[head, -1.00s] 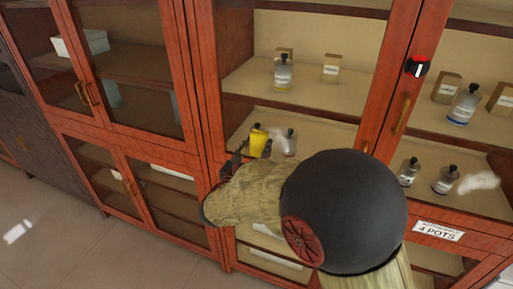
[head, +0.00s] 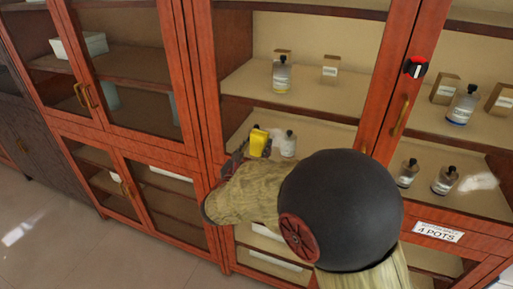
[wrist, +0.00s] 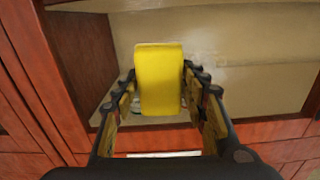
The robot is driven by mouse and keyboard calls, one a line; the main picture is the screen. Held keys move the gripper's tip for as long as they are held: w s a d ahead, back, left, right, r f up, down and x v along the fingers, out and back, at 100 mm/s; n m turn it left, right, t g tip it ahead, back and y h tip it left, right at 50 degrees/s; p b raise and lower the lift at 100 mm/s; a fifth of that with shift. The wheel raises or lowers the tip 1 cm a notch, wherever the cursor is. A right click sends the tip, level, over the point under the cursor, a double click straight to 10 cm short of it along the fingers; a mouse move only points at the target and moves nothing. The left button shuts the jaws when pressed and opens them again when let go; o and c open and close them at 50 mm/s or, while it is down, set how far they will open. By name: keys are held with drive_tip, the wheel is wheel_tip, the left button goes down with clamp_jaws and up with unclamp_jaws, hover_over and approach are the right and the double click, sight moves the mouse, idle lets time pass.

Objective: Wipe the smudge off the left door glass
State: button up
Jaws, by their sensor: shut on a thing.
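My gripper (head: 246,152) is shut on a yellow sponge (head: 258,143), held up against or just in front of the left door glass, low in its pane; contact cannot be told. In the wrist view the sponge (wrist: 160,80) stands upright between the two fingers. A whitish smudge (head: 277,133) shows on the left door glass just right of the sponge in the head view. It is faint in the wrist view (wrist: 206,58). Part of it may be hidden behind the sponge.
A second whitish smudge (head: 482,181) is on the right door glass. A black and red knob (head: 415,67) and a brass handle (head: 400,118) are on the door frames. Bottles (head: 281,74) and small boxes stand on shelves behind the glass.

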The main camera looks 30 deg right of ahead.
sight(300, 144)
drive_tip(key=shift+w+d, duration=0.25)
